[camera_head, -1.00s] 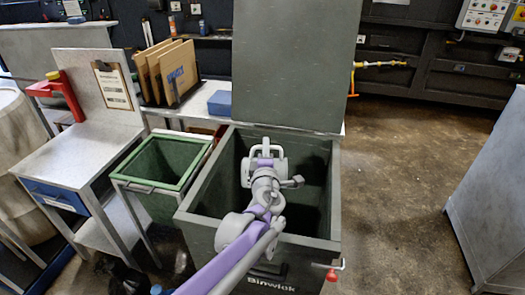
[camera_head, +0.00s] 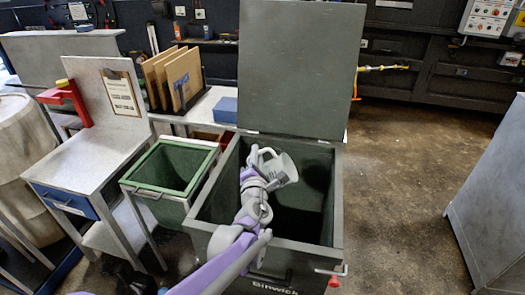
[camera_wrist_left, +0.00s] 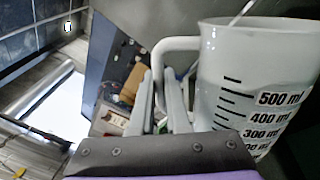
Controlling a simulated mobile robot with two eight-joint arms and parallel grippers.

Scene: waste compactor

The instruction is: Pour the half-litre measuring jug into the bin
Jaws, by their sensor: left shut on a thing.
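The measuring jug (camera_head: 284,168) is white-grey and tilted over to the right, at the open mouth of the large dark green bin (camera_head: 338,215). My left gripper (camera_head: 257,160) is shut on its handle, on the jug's left side. In the left wrist view, the jug (camera_wrist_left: 230,95) fills the right side, with black marks up to 500 ml. The gripper fingers (camera_wrist_left: 160,105) close around the lower handle there. A thin pale strip shows inside the jug's rim; its contents are otherwise hidden. The bin's floor is dark. My right gripper is not in view.
The bin's lid (camera_head: 300,65) stands open behind the mouth. A smaller green bin (camera_head: 170,165) stands to the left, beside a grey table (camera_head: 85,160) with a clipboard. A red-handled lever (camera_head: 334,280) is at the front right. Bare floor lies right of the bin.

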